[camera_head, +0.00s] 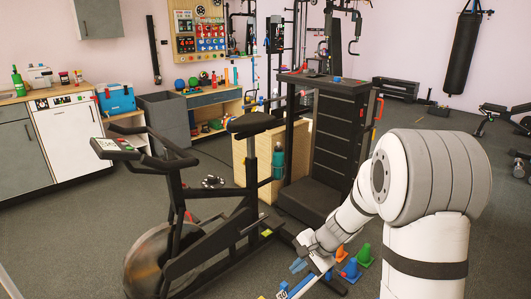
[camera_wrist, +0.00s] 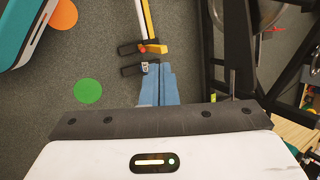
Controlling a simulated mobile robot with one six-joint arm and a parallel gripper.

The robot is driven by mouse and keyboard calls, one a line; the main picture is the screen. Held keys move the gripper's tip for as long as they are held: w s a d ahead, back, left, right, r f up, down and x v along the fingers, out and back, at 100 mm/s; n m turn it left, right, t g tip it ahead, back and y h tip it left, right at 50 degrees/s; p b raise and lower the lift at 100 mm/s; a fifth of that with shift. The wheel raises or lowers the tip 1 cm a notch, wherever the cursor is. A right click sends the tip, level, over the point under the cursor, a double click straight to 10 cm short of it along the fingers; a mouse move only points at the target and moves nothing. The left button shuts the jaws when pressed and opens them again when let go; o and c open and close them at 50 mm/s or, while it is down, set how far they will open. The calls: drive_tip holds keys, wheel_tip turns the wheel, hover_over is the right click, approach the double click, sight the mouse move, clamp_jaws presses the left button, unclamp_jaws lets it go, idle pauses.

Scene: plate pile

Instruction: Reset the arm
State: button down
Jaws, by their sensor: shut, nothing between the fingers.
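My gripper (camera_head: 299,266) is at the lower middle of the head view, at the end of my arm, which reaches down and to the left. It is low, to the right of the exercise bike and beside the small cones. In the wrist view my gripper (camera_wrist: 162,68) shows its two blue fingers side by side, closed together with nothing between them. Beyond the fingertips lie two dark-ended bars, one with a yellow part (camera_wrist: 148,22), on the grey floor. I cannot tell the exact height of the fingers above the floor.
An exercise bike (camera_head: 182,190) stands left of my arm. Blue (camera_head: 351,270), green (camera_head: 364,256) and orange (camera_head: 341,253) cones are close by. A black drawer tower (camera_head: 335,135) stands behind. A green disc (camera_wrist: 88,91) and an orange disc (camera_wrist: 65,14) lie on the floor.

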drive_tip(key=s+d+r+n+h+p, duration=0.2)
drive_tip(key=s+r+p, duration=0.3)
drive_tip(key=r, duration=0.5)
drive_tip(key=s+d+r+n+h+p, duration=0.1)
drive_tip(key=s+r+n+p, duration=0.3)
drive_tip(key=s+r, duration=0.5)
drive_tip(key=s+d+r+n+h+p, duration=0.2)
drive_tip(key=s+r+p, duration=0.4)
drive_tip(key=r, duration=0.6)
drive_tip(key=shift+s+d+r+n+t+h+p, duration=0.35)
drive_tip(key=shift+s+d+n, duration=0.2)
drive_tip(key=shift+s+n, duration=0.35)
drive_tip(key=shift+s+f, duration=0.1)
